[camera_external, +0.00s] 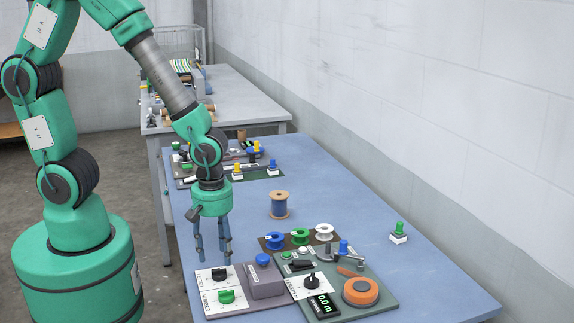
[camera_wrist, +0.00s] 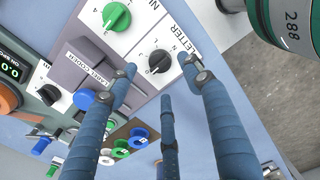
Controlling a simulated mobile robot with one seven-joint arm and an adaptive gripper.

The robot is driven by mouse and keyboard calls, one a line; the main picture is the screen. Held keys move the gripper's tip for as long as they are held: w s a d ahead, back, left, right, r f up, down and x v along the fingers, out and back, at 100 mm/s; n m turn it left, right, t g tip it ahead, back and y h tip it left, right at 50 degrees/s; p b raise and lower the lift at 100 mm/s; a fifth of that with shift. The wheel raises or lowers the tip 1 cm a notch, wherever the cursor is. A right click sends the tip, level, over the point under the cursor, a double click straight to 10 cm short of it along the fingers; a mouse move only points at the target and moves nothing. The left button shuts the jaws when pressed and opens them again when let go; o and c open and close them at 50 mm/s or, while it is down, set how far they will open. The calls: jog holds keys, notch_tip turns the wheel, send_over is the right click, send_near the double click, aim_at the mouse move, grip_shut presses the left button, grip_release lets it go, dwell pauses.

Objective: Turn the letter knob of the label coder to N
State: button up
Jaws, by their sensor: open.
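The label coder (camera_external: 267,281) is a grey box with white dial plates at the near left of the blue table. Its letter knob (camera_external: 219,273) is black, on the plate marked LETTER; it also shows in the wrist view (camera_wrist: 160,62). The letters around it are too small to read surely, so I cannot tell its setting. A green knob (camera_external: 227,296) sits beside it on the other plate, also in the wrist view (camera_wrist: 117,17). My gripper (camera_external: 214,254) is open and empty, pointing down just above the letter knob. In the wrist view its blue fingers (camera_wrist: 160,76) spread around the knob, apparently not touching it.
A blue button (camera_external: 262,259) tops the coder's box. To its right are a panel with a green display (camera_external: 323,304) and an orange round part (camera_external: 360,291). Blue, green and white spools stand behind, with a wooden spool (camera_external: 279,205) farther back. The table's left edge is close.

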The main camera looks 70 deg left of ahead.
aim_at(219, 269)
jog(key=shift+f+b, duration=0.5)
jog(key=shift+f, duration=2.15)
jog(key=shift+c, duration=0.3)
jog(key=c, duration=1.1)
